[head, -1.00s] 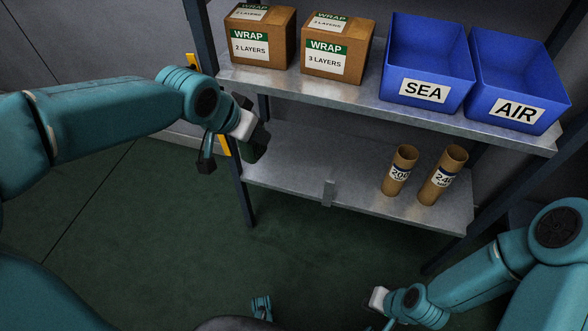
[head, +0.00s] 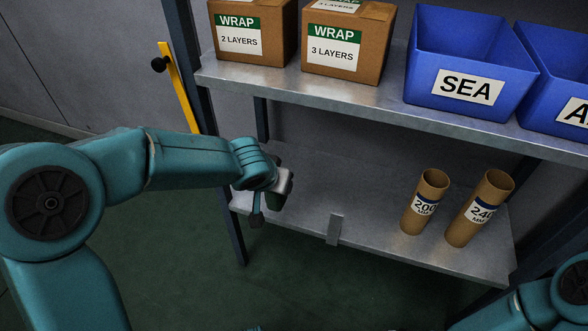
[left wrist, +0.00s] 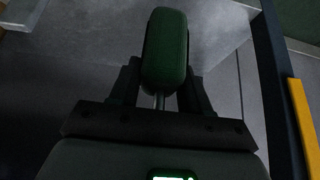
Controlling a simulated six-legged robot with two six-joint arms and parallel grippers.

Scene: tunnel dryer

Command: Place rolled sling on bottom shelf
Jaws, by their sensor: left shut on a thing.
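The rolled sling (left wrist: 166,48) is a dark green, rounded roll, seen in the left wrist view between the fingers of my left gripper (left wrist: 158,92). The gripper is shut on it. I cannot tell whether the sling touches the shelf. The bottom shelf is bare grey metal on its left and middle. My right gripper is out of view; only part of that arm shows at lower right.
Two cardboard tubes (head: 425,202) stand on the bottom shelf's right side. A small upright tab (head: 335,229) is at its front edge. The upper shelf (head: 300,92) above holds WRAP boxes (head: 345,42) and blue bins (head: 465,60). A dark post (head: 205,120) and a yellow bar (head: 178,85) are at left.

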